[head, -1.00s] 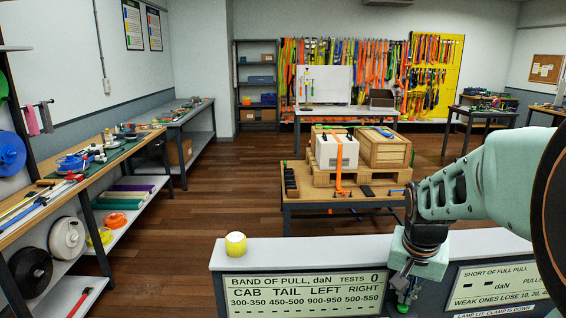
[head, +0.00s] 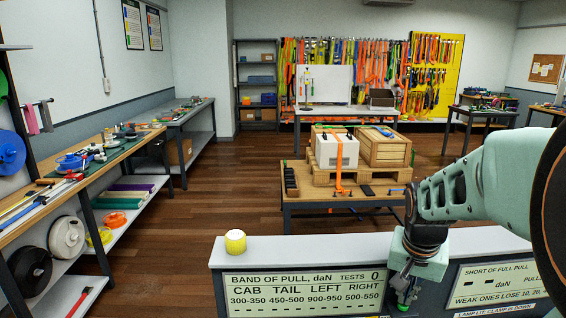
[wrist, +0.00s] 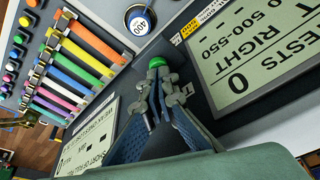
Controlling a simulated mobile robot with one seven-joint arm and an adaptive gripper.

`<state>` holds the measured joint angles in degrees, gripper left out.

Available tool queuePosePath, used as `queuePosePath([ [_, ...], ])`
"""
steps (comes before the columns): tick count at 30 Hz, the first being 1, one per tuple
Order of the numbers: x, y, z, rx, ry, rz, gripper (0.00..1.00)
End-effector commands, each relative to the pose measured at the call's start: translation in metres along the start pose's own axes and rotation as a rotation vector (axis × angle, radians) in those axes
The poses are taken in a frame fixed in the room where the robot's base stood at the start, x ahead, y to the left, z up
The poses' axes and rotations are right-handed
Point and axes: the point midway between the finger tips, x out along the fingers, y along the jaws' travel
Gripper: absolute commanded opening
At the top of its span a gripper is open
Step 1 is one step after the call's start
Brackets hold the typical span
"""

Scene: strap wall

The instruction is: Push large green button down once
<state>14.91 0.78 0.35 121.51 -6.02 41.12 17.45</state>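I cannot tell whether the fingertips touch the button.
The console display (head: 304,292) reads TESTS 0. A yellow-topped cylinder (head: 235,242) stands on the console ledge. The wrist view shows a row of coloured straps (wrist: 85,62) and a round 400 gauge (wrist: 140,20). A second display (head: 500,285) stands to the right.

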Motion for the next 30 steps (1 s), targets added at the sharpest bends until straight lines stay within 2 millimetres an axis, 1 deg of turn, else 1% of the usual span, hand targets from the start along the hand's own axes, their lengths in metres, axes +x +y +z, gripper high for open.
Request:
queuePosePath([
  [12,0.009,0.0,0.003,0.0,-0.001,0.0,0.0],
  [16,0.006,0.0,0.002,0.0,0.0,0.0,0.0],
  [20,-0.003,0.0,-0.001,0.0,0.0,0.0,0.0],
  [30,-0.036,0.0,-0.011,-0.001,0.001,0.0,0.0],
])
